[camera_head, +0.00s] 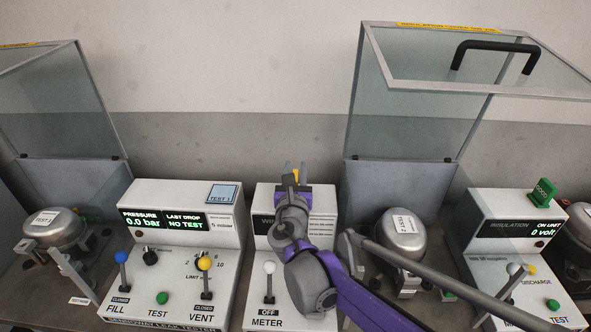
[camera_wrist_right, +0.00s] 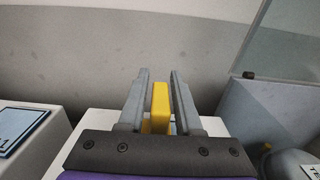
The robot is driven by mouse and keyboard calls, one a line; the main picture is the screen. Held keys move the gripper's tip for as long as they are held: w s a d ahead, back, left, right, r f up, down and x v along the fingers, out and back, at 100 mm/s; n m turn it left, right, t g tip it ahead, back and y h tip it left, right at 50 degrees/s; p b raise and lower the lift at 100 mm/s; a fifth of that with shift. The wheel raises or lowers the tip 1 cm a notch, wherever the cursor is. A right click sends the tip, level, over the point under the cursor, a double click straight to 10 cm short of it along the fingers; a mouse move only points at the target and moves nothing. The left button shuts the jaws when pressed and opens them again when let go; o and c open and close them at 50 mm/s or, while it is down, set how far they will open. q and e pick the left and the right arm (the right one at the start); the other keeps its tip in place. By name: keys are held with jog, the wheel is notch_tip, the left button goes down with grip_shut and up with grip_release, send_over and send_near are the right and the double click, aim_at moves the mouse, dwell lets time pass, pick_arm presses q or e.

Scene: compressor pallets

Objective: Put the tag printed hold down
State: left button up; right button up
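A yellow tag (camera_wrist_right: 160,105) stands between the fingers of my right gripper (camera_wrist_right: 160,88) in the right wrist view, with a narrow gap on each side. Its print is not legible from here, so I cannot confirm that it reads hold. In the head view my right gripper (camera_head: 293,177) is over the top of the middle meter box (camera_head: 263,199), with a bit of yellow showing between its fingers. The tag's lower end is partly hidden, and I cannot tell whether it touches the box. My left gripper is not in view.
A green tag (camera_head: 541,192) stands on the insulation box (camera_head: 493,204) at the right. The pressure tester (camera_head: 150,192) is at the left. Compressors (camera_head: 401,238) and (camera_head: 52,228) sit beside the boxes. An open clear guard (camera_head: 420,100) rises at the right of my gripper.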

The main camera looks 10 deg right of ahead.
jog(key=shift+o, duration=0.8)
jog(key=shift+r, duration=0.25)
jog(key=s+a, duration=0.2)
jog(key=s, duration=0.9)
jog(key=shift+s+a, duration=0.2)
jog(key=shift+s, duration=0.2)
jog(key=shift+f, duration=0.1)
